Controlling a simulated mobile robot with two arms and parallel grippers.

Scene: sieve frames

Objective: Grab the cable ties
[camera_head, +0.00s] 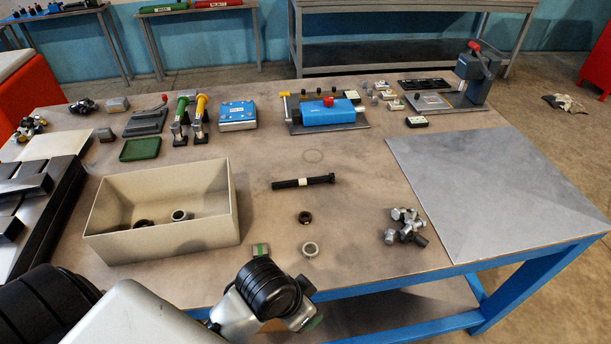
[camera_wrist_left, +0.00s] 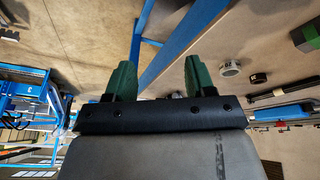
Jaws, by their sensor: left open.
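What looks like the cable ties is a slim black bundle with a white band (camera_head: 303,182), lying flat on the workbench, right of the beige bin. Part of a long black thing, seemingly the same bundle (camera_wrist_left: 280,92), shows at the right of the left wrist view. My left gripper (camera_wrist_left: 160,80) has two green fingers standing apart with nothing between them. It is over the bench's front edge, well short of the bundle. In the head view my left wrist is at the bottom centre, with its fingers mostly hidden. My right gripper is not in view.
A beige bin (camera_head: 160,244) holds a few rings. Silver bolts (camera_head: 405,228) are piled to the right. A grey plate (camera_head: 500,190) covers the bench's right end. Tools line the back.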

